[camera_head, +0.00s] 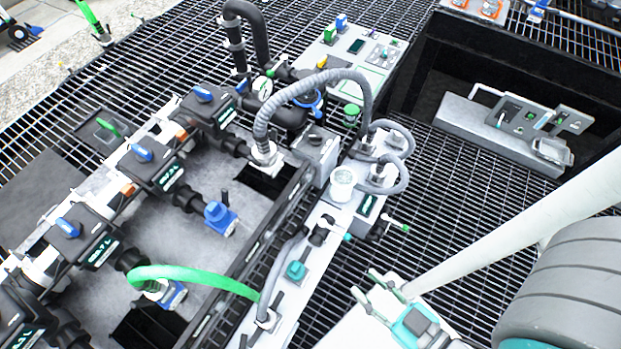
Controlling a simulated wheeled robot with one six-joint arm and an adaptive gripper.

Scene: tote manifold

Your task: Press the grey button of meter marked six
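Black box-shaped units with blue levers run in a row along the left: a top one (208,112), a second (150,170) and a third (82,232), with part of another at the lower left edge. Their dark labels are too small to read. I cannot tell which thing is the meter marked six, and I cannot make out its grey button. A round white-faced gauge (262,88) stands at the upper middle. My gripper (364,284) is at the bottom middle, right of the manifold; its two fingers look apart, with nothing visible between them.
A grey corrugated hose (300,92) arches over the manifold, and a green hose (195,272) lies lower left. A pale panel with a dark display (356,46) is at the top. A dark bin (455,62) at right holds a grey device (522,117). Open grating (455,200) lies between.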

